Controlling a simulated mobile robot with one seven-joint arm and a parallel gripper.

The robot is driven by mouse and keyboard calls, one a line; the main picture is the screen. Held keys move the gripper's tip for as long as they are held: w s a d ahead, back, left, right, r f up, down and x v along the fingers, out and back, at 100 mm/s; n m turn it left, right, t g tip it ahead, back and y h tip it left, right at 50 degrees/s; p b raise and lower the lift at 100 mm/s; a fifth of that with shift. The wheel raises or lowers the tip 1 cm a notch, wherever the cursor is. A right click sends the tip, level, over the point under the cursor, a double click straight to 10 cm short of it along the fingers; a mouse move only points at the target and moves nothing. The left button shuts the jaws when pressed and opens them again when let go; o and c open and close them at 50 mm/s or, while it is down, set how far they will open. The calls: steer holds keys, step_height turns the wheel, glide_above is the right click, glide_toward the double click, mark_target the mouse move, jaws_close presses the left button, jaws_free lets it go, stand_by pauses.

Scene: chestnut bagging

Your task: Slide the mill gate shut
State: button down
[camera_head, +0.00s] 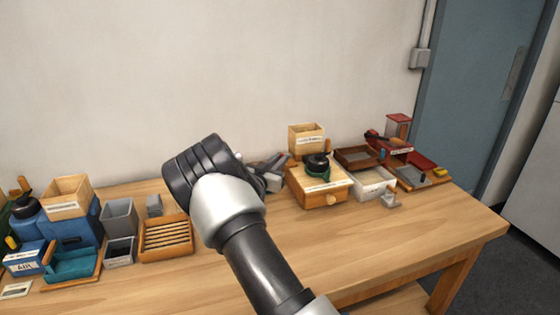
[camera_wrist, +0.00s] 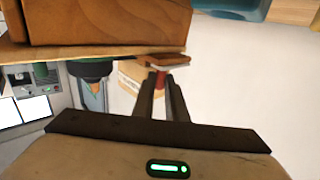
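The mill is a wooden box (camera_head: 318,190) with a dark green and black round top (camera_head: 317,163), right of my arm in the head view. My gripper (camera_head: 277,165) reaches to its left side, partly hidden by my wrist. In the wrist view, the two fingers of my gripper (camera_wrist: 162,77) stand a narrow gap apart. A small red piece under a flat wooden tab (camera_wrist: 163,61) shows at the fingertips. I cannot tell whether the fingers touch it, or whether this tab is the gate. A large brown wooden body (camera_wrist: 105,22) fills the upper left.
A labelled wooden bin (camera_head: 306,139) stands behind the mill. Trays (camera_head: 372,183) and a red-topped device (camera_head: 397,127) stand to its right. A slatted wooden tray (camera_head: 166,238), grey bins (camera_head: 119,217) and a blue machine (camera_head: 73,232) stand left. The table front is clear.

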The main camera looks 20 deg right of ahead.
mark_target(294, 153)
steer(key=shift+d+f+b, duration=0.15)
steer(key=shift+d+b, duration=0.55)
steer(key=shift+d, duration=0.8)
steer(key=c, duration=1.8)
jaws_free()
steer(key=shift+d, duration=0.1)
steer(key=shift+o, duration=0.2)
steer(key=shift+s+a, duration=0.35)
steer(key=shift+a, duration=0.15)
steer(key=p+v, duration=0.1)
steer(key=v, duration=1.5)
steer(key=shift+s+r, duration=0.2)
steer(key=shift+a, duration=0.1)
